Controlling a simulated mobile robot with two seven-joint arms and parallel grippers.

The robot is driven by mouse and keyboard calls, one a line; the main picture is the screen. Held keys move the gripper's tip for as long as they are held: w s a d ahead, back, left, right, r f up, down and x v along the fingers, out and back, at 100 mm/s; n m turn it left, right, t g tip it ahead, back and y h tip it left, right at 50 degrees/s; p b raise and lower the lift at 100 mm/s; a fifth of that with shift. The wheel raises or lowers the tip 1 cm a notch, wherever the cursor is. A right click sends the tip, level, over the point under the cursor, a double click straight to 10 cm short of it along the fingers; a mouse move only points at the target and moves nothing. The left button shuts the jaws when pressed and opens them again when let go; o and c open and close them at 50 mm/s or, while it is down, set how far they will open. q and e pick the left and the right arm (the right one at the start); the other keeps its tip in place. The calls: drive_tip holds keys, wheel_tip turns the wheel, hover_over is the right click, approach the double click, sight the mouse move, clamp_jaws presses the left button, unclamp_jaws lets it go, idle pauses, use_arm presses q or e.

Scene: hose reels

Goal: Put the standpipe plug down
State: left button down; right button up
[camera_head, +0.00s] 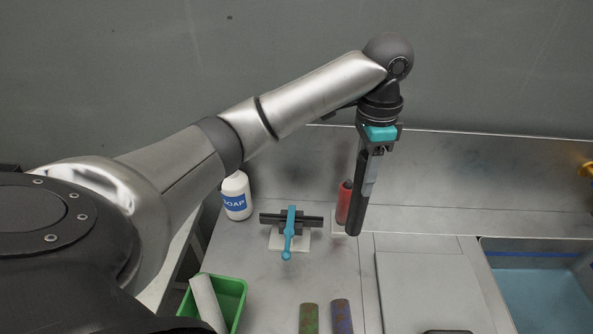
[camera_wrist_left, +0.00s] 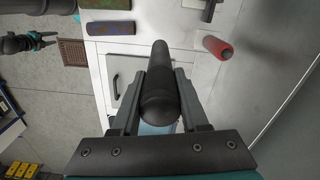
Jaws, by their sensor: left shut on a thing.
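My left gripper (camera_head: 369,180) is shut on a long dark cylinder, which I take for the standpipe plug (camera_head: 356,212). It hangs nearly upright, slightly tilted, in front of the back ledge and above the worktop. In the left wrist view the plug (camera_wrist_left: 159,85) lies between the two fingers (camera_wrist_left: 158,98), its rounded end towards the camera. Its far end stands clear in that view, and no contact with the worktop shows. A small dark arm end with teal parts, seemingly my right gripper (camera_wrist_left: 32,42), is at the left of the wrist view; its jaws are too small to read.
A red cylinder (camera_head: 344,203) stands close left of the plug. Left of it are a blue-handled black fitting (camera_head: 289,230) and a soap bottle (camera_head: 235,196). Two mottled rolls (camera_head: 309,318) (camera_head: 342,316) lie in front. A flat panel (camera_head: 430,290) and blue sink (camera_head: 545,295) are right.

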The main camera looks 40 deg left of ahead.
sight(358, 203)
use_arm(q)
drive_tip(key=f, duration=0.6)
drive_tip(key=shift+s+f, duration=0.25)
wheel_tip(358, 203, down, 9)
drive_tip(key=shift+w+r+b, duration=0.1)
drive_tip(key=shift+r+b, duration=0.05)
drive_tip(key=shift+b, duration=0.2)
drive_tip(key=shift+f, duration=2.3)
use_arm(e)
drive_tip(key=shift+s+a+f, duration=0.15)
drive_tip(key=shift+s+f, duration=0.4)
drive_tip(key=shift+s, duration=0.25)
use_arm(q)
drive_tip(key=shift+c, duration=2.1)
unclamp_jaws()
drive_tip(key=shift+f, duration=0.1)
wheel_tip(358, 203, up, 12)
drive_tip(key=shift+r, duration=0.15)
use_arm(e)
drive_tip(key=shift+r, duration=0.4)
